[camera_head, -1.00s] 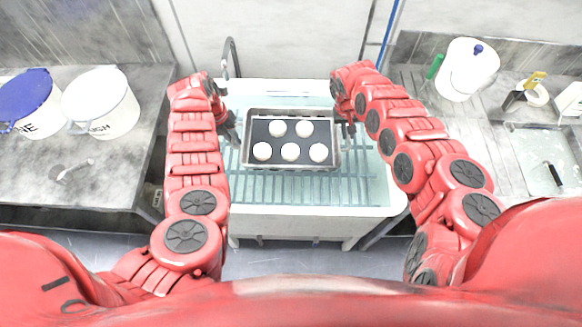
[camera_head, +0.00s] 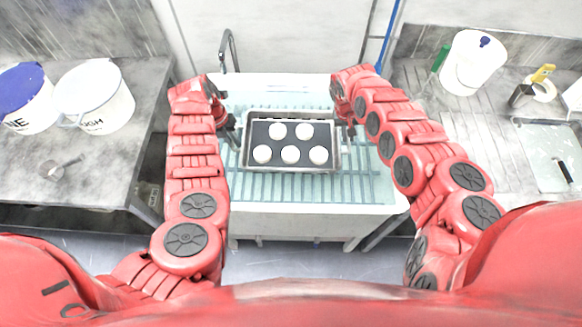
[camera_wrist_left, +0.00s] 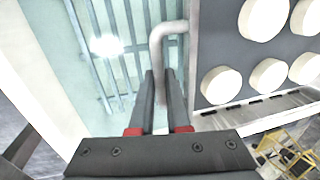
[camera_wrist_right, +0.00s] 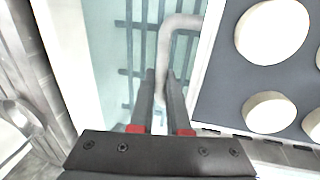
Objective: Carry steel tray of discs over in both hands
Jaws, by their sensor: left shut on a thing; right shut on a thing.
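The steel tray (camera_head: 247,168) is rectangular, with a dark liner and several white discs (camera_head: 290,154) in two rows. It appears level, over the pale sink basin with bars. My left gripper (camera_head: 236,134) is shut on the tray's left handle, a bent bar that shows in the left wrist view (camera_wrist_left: 160,42). My right gripper (camera_head: 346,130) is shut on the right handle, which shows in the right wrist view (camera_wrist_right: 163,50). The discs also show in the left wrist view (camera_wrist_left: 221,85) and right wrist view (camera_wrist_right: 270,112).
The sink basin (camera_head: 300,217) has a tap (camera_head: 228,50) behind it. On the left counter stand a blue-lidded bucket (camera_head: 28,98) and a white bucket (camera_head: 95,97).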

